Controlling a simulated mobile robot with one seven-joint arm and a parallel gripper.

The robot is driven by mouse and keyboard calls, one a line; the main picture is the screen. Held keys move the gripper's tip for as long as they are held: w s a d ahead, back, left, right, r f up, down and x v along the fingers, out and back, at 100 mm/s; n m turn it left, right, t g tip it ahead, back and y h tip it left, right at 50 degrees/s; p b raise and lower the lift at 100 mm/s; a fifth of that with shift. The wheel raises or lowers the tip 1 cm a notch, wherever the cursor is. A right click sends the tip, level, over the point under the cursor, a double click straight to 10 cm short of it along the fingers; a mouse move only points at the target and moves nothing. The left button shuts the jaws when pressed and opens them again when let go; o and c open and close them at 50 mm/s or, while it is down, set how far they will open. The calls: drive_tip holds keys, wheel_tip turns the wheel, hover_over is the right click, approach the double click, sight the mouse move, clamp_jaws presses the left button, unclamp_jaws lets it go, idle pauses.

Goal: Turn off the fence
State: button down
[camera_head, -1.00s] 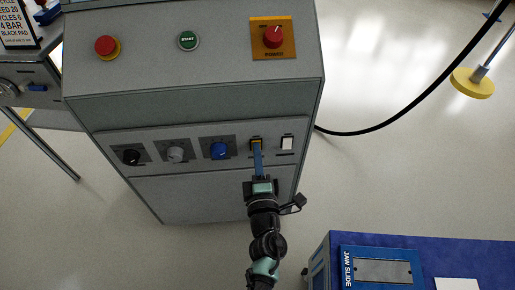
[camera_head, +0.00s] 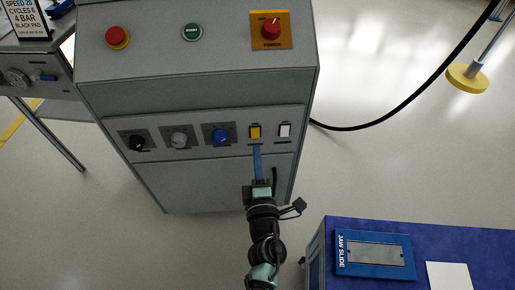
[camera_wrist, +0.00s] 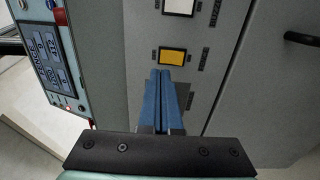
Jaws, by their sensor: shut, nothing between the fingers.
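The control cabinet's sloping lower panel carries a yellow switch (camera_head: 255,132) and a white switch (camera_head: 285,130) side by side. In the wrist view the yellow switch (camera_wrist: 172,57) is just beyond my fingertips, with the white switch (camera_wrist: 179,6) above it.
Black (camera_head: 137,142), grey (camera_head: 179,139) and blue (camera_head: 220,137) knobs sit left of the switches. Above are a red button (camera_head: 117,37), green start button (camera_head: 192,32) and red rotary switch (camera_head: 271,28). A blue bench (camera_head: 460,240) stands lower right; a black cable (camera_head: 400,113) runs right.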

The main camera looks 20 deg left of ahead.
drive_tip(key=p+v, duration=0.1)
drive_tip(key=v, duration=0.7)
drive_tip(key=shift+p, duration=0.3)
drive_tip(key=w+d+r+m+t+h, duration=0.1)
drive_tip(key=w+d+r+m+t, duration=0.15)
drive_tip(key=r, duration=0.45)
drive_tip(key=w+d+r+m+t+h, duration=0.1)
drive_tip(key=w+d+r+m+h, duration=0.15)
drive_tip(key=r, duration=0.35)
drive_tip(key=w+d+r+m+t+h, duration=0.1)
drive_tip(key=w+d+r+m+t, duration=0.1)
drive_tip(key=w+r, duration=0.35)
drive_tip(key=s+d+r+m+t+h, duration=0.15)
drive_tip(key=r+m, duration=0.25)
drive_tip(key=r, duration=0.6)
drive_tip(key=d+r+m+t+h, duration=0.2)
drive_tip(key=d+r+m+h, duration=0.15)
drive_tip(key=r, duration=0.65)
drive_tip(key=s+r+m+t, duration=0.1)
drive_tip(key=s+r+m, duration=0.5)
drive_tip(key=r, duration=0.5)
drive_tip(key=s+r+m+t, duration=0.25)
drive_tip(key=s+r, duration=0.55)
drive_tip(key=r, duration=0.4)
wheel_tip(320, 180, up, 27)
drive_tip(key=g+p, duration=0.1)
drive_tip(key=p, duration=2.7)
drive_tip(key=shift+w+d+r+m+y, duration=0.15)
drive_tip(key=shift+w+m+y, duration=0.15)
drive_tip(key=shift+w+y, duration=0.15)
